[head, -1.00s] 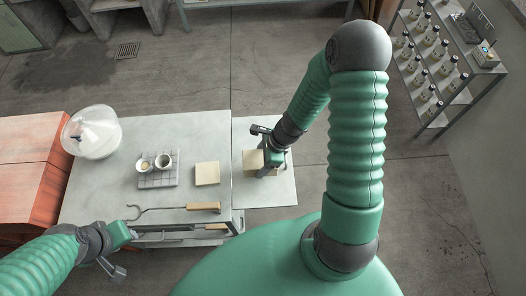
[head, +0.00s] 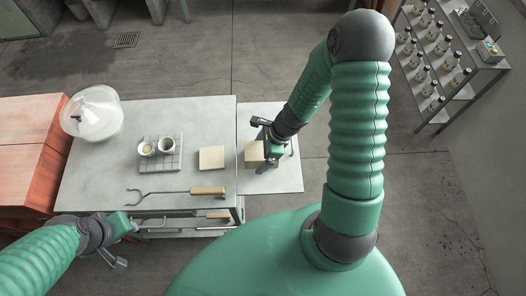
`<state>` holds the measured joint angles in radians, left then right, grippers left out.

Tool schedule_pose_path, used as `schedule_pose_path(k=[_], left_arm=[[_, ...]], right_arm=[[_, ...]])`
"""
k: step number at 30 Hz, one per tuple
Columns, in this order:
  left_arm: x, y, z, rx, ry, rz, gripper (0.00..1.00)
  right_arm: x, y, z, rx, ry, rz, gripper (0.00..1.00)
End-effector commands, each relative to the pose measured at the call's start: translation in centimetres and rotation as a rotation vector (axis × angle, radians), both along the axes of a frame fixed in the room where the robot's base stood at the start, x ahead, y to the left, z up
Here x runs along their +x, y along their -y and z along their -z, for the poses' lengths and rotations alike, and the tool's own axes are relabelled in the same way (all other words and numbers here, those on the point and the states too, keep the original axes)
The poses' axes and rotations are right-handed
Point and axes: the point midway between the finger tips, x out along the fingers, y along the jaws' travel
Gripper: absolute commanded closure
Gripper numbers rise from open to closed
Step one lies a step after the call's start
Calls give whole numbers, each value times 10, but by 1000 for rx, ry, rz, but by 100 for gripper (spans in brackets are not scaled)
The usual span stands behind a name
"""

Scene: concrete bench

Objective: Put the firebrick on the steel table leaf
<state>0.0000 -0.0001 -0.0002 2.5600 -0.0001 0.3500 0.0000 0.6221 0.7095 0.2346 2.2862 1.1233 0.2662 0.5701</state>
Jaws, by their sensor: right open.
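A pale tan block, apparently the firebrick (head: 253,155), lies on the light grey steel table leaf (head: 285,182) at the right end of the bench. My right gripper (head: 270,164) is at the block's right part, low over the leaf, and is open. It hides part of the block; I cannot tell whether they touch. Another pale tan square piece (head: 211,158) lies on the bench top, left of the leaf. My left gripper (head: 134,227) is at the bench's front left edge, away from both pieces; its jaw opening is unclear.
A bottle rack (head: 440,75) stands at the far right. The leaf's front right is clear.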

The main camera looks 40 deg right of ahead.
Motion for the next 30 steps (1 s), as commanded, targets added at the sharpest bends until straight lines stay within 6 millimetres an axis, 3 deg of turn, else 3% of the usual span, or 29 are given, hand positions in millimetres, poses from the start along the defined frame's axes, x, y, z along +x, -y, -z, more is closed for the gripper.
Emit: schedule_pose_path(k=[12, 19, 20, 22, 27, 30], left_arm=[[0, 0, -33, 0, 0, 0, 64], [0, 0, -37, 0, 0, 0, 64], [0, 0, -37, 0, 0, 0, 64], [0, 0, -37, 0, 0, 0, 64], [0, 0, -36, 0, 0, 0, 64], [0, 0, -36, 0, 0, 0, 64]], right_arm=[[-17, 35, -87, 0, 4, 2, 9], [-25, 35, -112, -25, 12, -72, 9], [-27, 30, -116, -53, 26, -159, 9], [-34, 11, -128, -167, 84, -503, 9], [-45, -29, -164, -508, 283, -1576, 9], [-45, -40, -177, -626, 351, -1947, 9]])
